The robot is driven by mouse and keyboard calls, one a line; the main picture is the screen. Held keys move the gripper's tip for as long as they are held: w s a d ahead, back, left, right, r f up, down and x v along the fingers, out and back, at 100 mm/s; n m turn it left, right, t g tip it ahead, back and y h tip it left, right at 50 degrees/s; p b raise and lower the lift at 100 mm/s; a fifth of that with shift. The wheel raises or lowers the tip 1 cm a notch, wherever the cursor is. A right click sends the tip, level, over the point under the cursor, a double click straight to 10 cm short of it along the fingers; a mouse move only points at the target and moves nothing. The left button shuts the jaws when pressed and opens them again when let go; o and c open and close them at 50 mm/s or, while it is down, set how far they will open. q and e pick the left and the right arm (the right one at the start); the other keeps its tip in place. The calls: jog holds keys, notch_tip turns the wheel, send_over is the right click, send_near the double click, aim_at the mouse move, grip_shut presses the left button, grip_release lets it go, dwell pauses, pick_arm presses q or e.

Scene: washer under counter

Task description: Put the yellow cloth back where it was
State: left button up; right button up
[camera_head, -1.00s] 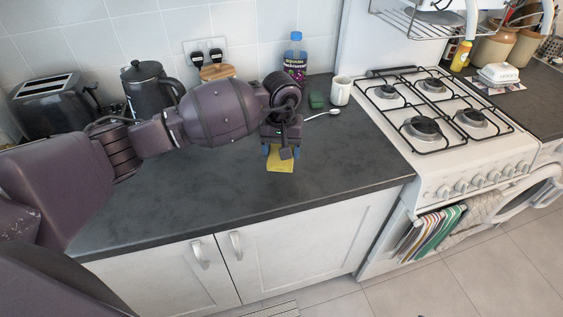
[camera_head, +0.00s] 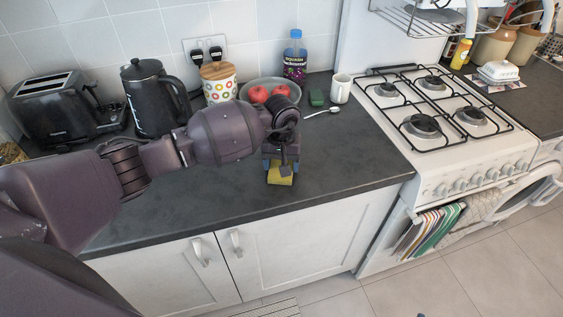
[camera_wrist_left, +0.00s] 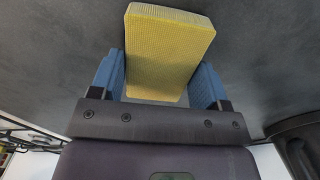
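The yellow cloth (camera_head: 280,178) is a thick, ribbed, sponge-like pad. It is at my left gripper (camera_head: 281,165), over the front part of the dark worktop. In the left wrist view the cloth (camera_wrist_left: 165,50) sits tilted between the two blue fingers of my left gripper (camera_wrist_left: 158,80), which is shut on it. Whether its lower edge touches the worktop cannot be told. My right gripper is not clearly seen; only a small blue tip shows at the bottom edge of the head view.
A kettle (camera_head: 152,98) and toaster (camera_head: 60,108) are left, the hob (camera_head: 435,110) right. The front worktop (camera_head: 345,165) is clear.

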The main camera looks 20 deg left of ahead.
pick_arm(q)
jog(key=o, duration=0.4)
jog(key=shift+r, duration=0.15)
jog(key=shift+r+b, duration=0.7)
jog(key=shift+r, duration=5.3)
